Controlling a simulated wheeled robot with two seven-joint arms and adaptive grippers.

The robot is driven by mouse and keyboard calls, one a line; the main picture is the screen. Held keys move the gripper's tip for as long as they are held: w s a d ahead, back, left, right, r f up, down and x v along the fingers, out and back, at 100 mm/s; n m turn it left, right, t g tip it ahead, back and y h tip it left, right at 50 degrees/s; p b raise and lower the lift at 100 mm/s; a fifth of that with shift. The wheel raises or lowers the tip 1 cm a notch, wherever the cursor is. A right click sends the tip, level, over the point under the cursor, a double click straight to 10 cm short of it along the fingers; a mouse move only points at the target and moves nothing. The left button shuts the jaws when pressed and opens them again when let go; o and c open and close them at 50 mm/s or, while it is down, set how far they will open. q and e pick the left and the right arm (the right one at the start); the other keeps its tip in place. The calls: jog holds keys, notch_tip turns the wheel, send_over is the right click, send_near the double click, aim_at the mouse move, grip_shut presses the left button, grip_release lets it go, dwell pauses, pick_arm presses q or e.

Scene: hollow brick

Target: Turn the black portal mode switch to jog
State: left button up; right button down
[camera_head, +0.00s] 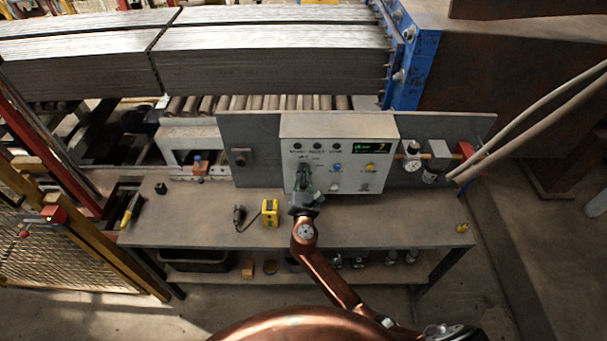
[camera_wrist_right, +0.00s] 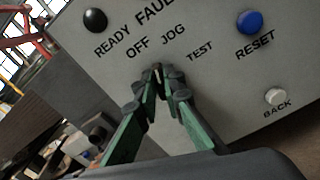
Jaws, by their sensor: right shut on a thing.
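The grey control panel (camera_head: 340,150) stands at the back of the bench, with indicator lamps, a small display and several knobs. My right gripper (camera_head: 303,175) reaches up to the lower left of its face. In the right wrist view my gripper's green fingers (camera_wrist_right: 157,82) come together on the black mode switch (camera_wrist_right: 157,70), just below the OFF, JOG and TEST labels. The fingertips hide most of the switch, so I cannot tell exactly which label it points to. My left gripper is not in view.
A blue RESET button (camera_wrist_right: 249,22) and a white BACK button (camera_wrist_right: 275,96) sit right of the fingers. On the bench are a yellow device (camera_head: 270,213) and a black cabled item (camera_head: 239,215). A gauge (camera_head: 413,160) is right of the panel. The bench front is mostly clear.

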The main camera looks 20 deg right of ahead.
jog(key=m+b, duration=0.2)
jog(key=m, duration=0.2)
jog(key=shift+f+m+b, duration=0.1)
jog(key=shift+m+b, duration=0.2)
dwell(0.5)
jog(key=c, duration=2)
grip_release()
jog(key=shift+d, duration=0.1)
jog(key=shift+c, duration=0.2)
jog(key=v, duration=1.2)
